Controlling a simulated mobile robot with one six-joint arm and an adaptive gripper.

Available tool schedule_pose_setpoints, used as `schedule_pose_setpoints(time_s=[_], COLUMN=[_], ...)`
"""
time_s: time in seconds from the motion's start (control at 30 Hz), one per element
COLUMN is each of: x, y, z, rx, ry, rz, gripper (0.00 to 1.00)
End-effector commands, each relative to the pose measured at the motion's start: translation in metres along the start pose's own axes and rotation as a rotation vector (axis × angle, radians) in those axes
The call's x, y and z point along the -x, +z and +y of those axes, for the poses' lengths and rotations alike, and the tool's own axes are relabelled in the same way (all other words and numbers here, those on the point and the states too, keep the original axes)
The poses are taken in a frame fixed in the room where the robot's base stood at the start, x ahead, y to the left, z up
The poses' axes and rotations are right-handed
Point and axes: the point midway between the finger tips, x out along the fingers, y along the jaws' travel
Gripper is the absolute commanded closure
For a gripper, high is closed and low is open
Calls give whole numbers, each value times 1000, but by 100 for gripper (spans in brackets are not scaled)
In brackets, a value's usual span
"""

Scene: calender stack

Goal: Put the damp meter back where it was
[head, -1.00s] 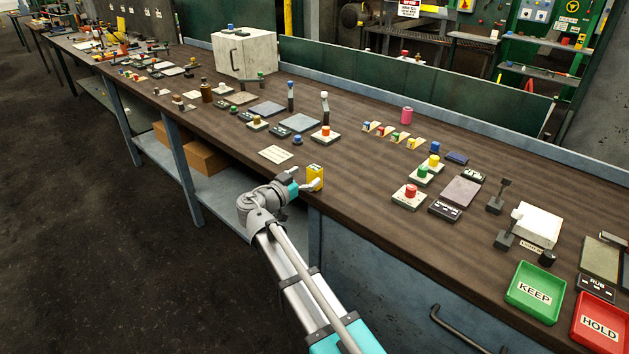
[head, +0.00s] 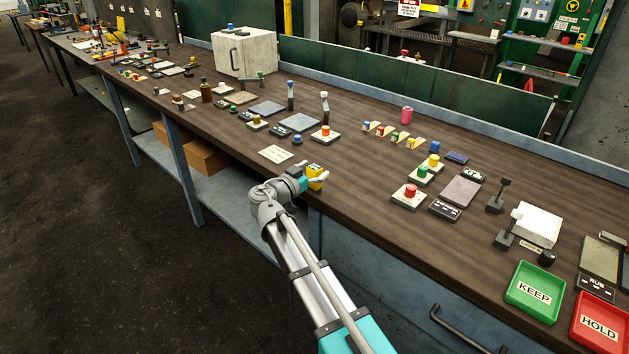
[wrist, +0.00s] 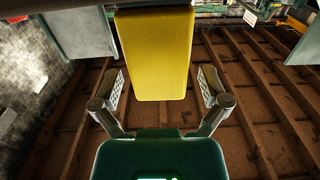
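The yellow block-shaped damp meter (head: 315,178) stands at the front edge of the brown bench, near the middle of the head view. It also fills the upper middle of the wrist view (wrist: 154,52), with a plain yellow face towards me. My gripper (head: 311,172) is at the meter, reaching in from the front of the bench. In the wrist view my gripper (wrist: 161,82) has its two fingers spread, one on each side of the meter, with a narrow gap showing at each side. Part of the meter is hidden by my gripper in the head view.
A pale label card (head: 276,154) lies behind and left of the meter. A blue-topped knob (head: 297,140) and a red button box (head: 410,197) stand nearby. Green KEEP (head: 535,312) and red HOLD (head: 603,343) trays are at the right. Bare bench lies right of the meter.

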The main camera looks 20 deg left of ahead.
Motion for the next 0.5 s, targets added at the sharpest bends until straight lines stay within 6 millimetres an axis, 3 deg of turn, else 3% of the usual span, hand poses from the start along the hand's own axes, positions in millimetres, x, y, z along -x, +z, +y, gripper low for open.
schedule_pose_setpoints(time_s=[0.07,0.43,0.5], x=[0,0,0], y=[0,0,0], z=[0,0,0], rx=[0,0,0], ry=[0,0,0], rz=[0,0,1], gripper=[27,96,100])
